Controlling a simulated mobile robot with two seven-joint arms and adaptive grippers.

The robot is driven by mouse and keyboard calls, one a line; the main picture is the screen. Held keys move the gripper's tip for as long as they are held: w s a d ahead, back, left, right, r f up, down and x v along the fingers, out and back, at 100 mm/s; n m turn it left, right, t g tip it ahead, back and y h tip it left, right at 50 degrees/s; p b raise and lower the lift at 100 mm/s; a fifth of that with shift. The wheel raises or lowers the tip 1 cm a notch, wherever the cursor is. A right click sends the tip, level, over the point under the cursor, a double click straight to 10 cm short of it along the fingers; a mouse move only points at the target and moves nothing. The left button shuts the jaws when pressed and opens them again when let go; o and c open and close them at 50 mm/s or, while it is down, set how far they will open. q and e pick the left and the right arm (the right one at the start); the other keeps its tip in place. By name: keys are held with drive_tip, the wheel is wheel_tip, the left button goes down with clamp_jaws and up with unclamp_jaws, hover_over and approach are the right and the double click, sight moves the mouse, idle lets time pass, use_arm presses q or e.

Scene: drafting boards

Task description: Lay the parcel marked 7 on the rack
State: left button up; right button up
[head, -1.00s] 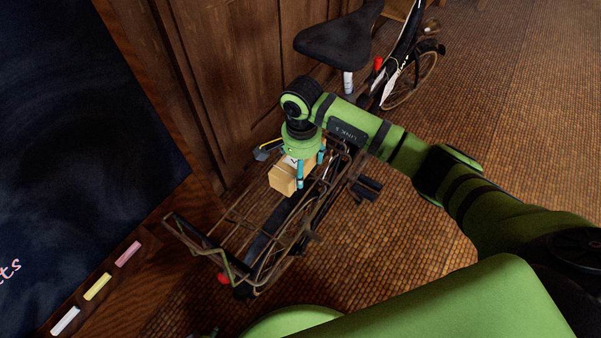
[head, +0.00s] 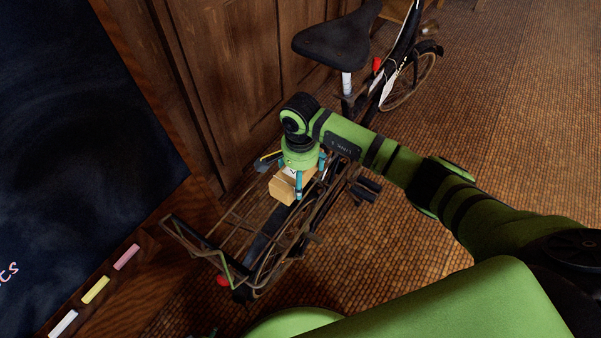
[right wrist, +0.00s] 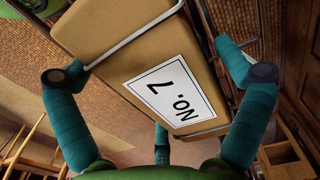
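The parcel (head: 283,190) is a small tan cardboard box. In the right wrist view the parcel (right wrist: 130,55) shows a white label reading "No. 7" and a pale band around it. My right gripper (head: 294,180) comes down over the parcel from above. Its teal fingers are around the box and look closed on it, though not every contact shows. The brown wire rack (head: 235,225) has a bare near part, and the parcel is over its far part. I cannot tell whether the parcel touches the rack. My left gripper is not in view.
A dark bicycle saddle (head: 338,42) stands behind the gripper, close to the wooden panelling (head: 225,70). A blackboard (head: 70,130) with chalk sticks (head: 96,290) on its ledge is at the left. The tiled floor (head: 480,110) at the right is open.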

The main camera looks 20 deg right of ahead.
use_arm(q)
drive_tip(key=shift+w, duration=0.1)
use_arm(e)
drive_tip(key=shift+r, duration=0.3)
wheel_tip(320, 180, up, 11)
drive_tip(key=shift+f, duration=0.2)
drive_tip(key=shift+r, duration=0.55)
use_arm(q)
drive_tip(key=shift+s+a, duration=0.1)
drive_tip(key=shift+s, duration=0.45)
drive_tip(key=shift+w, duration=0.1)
